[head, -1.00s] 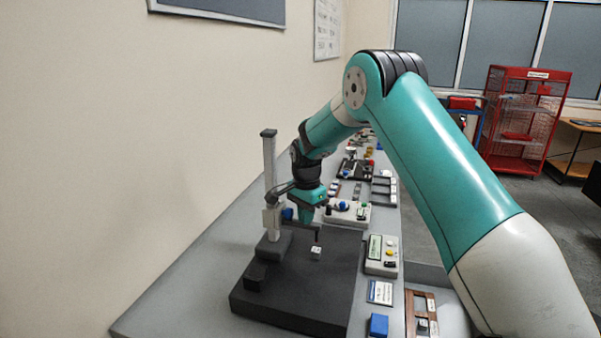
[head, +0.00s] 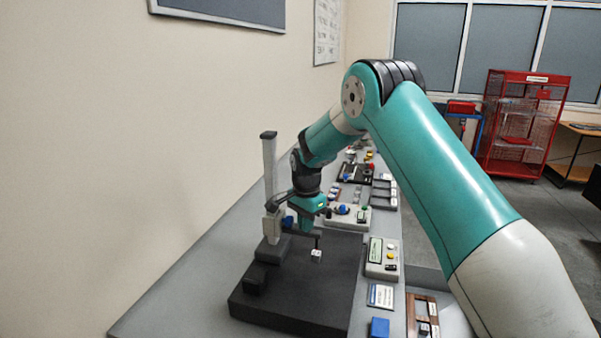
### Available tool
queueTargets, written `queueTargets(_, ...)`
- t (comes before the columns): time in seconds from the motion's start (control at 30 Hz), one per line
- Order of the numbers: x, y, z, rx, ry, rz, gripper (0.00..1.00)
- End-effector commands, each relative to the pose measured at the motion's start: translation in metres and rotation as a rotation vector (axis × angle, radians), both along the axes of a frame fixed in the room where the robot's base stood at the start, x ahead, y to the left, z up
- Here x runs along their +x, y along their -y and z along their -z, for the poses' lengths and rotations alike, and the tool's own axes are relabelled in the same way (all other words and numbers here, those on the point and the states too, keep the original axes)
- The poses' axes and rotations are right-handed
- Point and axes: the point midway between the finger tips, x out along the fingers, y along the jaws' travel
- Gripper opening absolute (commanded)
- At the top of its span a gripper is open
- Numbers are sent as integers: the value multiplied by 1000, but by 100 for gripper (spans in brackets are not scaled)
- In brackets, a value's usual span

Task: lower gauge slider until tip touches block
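The height gauge has a pale upright column (head: 270,175) on a dark base, with a grey slider (head: 272,225) low on it. A dark arm runs right from the slider to a thin, hanging tip (head: 317,241). The small white block (head: 316,256) sits on the black plate right below the tip. I cannot tell whether tip and block touch. A blue knob (head: 288,222) shows beside the slider. My gripper (head: 296,220) is at the slider's right by this knob, pointing down. Its fingers are too small and hidden to tell their state.
The black plate (head: 300,310) lies on the grey bench, with a dark block on its left. A control box (head: 382,257), a label card (head: 381,295) and a blue block (head: 379,327) stand to its right. More fixtures line the bench behind.

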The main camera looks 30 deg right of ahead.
Motion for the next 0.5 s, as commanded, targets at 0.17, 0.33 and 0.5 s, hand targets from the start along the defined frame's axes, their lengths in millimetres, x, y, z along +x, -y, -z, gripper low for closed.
queueTargets(0.17,0,0,3,0,0,0,0)
queueTargets(0.33,0,0,5,0,0,0,0)
queueTargets(0.5,0,0,6,0,-1,0,0)
